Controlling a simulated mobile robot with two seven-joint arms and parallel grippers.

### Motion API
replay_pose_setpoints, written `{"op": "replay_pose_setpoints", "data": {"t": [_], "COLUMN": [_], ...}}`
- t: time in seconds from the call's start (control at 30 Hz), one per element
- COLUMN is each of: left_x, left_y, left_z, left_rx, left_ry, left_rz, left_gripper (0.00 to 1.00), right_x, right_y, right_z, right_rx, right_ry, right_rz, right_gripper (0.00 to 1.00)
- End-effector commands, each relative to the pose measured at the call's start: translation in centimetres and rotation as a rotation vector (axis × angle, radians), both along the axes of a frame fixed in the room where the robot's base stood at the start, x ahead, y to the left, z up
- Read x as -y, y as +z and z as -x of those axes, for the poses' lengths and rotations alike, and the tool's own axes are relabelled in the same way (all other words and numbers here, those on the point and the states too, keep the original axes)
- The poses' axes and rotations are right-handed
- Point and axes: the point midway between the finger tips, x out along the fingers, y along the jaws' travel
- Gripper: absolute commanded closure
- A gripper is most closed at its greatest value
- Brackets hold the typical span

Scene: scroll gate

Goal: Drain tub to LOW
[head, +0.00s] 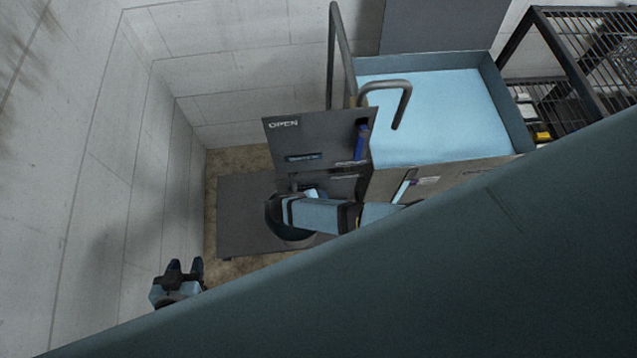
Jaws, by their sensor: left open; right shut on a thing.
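The tub (497,72) stands at the upper right, with light blue water (435,110) across its inside. A grey panel marked OPEN (290,135) stands at its left side and has blue marks on its face. My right gripper (312,191) is low in front of this panel. It is shut on a part there, but my own wrist hides what it holds. My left gripper (185,264) is open and empty at the lower left, near the wall and apart from the tub and panel. I see no readable LOW mark.
A bent grey pipe (388,86) hooks over the tub's left edge. A tall grey rail (333,50) rises behind the panel. A dark platform (238,205) lies on the brown floor below. Pale block walls (150,150) close off the left. A black metal rack (575,60) stands at right.

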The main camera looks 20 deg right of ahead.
Motion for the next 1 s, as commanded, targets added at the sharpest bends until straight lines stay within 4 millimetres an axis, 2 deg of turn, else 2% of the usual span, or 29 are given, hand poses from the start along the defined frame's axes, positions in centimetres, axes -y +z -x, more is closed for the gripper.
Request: {"op": "replay_pose_setpoints", "data": {"t": [0.03, 0.3, 0.93, 0.97, 1.0], "left_x": [0.0, 0.6, 0.3, 0.3, 0.3], "left_y": [-1.1, -3.1, -3.5, -3.5, -3.5], "left_z": [0.0, 0.1, 0.0, 0.0, 0.0], "left_rx": [-0.001, -0.004, 0.000, 0.000, 0.000], "left_ry": [0.001, -0.001, 0.001, 0.001, 0.001], "left_rz": [0.001, 0.011, 0.007, 0.007, 0.007], "left_gripper": [0.57, 0.57, 0.57, 0.57, 0.57], "right_x": [-0.5, -1.3, -1.5, -1.5, -1.5], "right_y": [-0.7, -1.6, -1.8, -1.8, -1.8], "right_z": [-0.2, -0.3, -0.4, -0.4, -0.4], "right_rx": [-0.008, -0.045, -0.058, -0.058, -0.058], "right_ry": [0.000, 0.001, 0.001, 0.001, 0.001], "right_rz": [0.028, 0.150, 0.198, 0.198, 0.198], "right_gripper": [1.00, 1.00, 1.00, 0.81, 0.72]}}
